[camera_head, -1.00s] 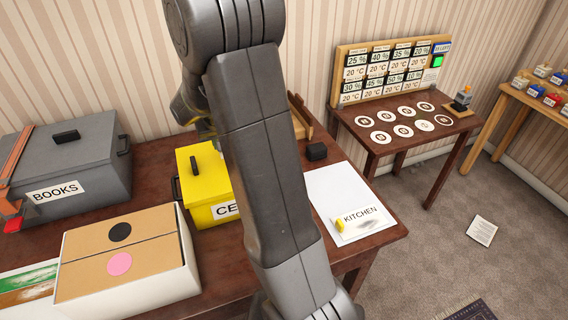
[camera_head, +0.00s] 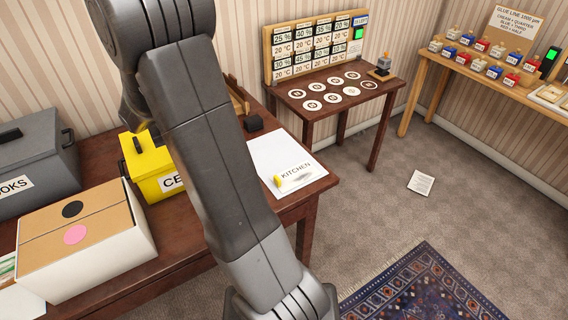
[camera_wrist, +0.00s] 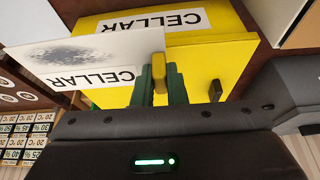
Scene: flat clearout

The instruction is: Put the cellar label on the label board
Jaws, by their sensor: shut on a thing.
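My gripper (camera_wrist: 160,78) is shut on the yellow tab of the cellar label (camera_wrist: 85,62), a white card printed CELLAR with a dark smudge. In the wrist view the card extends left, in front of the yellow box (camera_wrist: 222,58), which has its own CELLAR sign. In the head view my arm hides most of the gripper and the held label. A flat white board (camera_head: 262,150), apparently the label board, lies on the brown table right of my arm. A KITCHEN label (camera_head: 300,177) with a yellow tab lies at its front edge.
A small black block (camera_head: 253,124) sits behind the white board. A side table (camera_head: 325,105) with discs, a bottle shelf and a rug (camera_head: 430,290) lie to the right.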

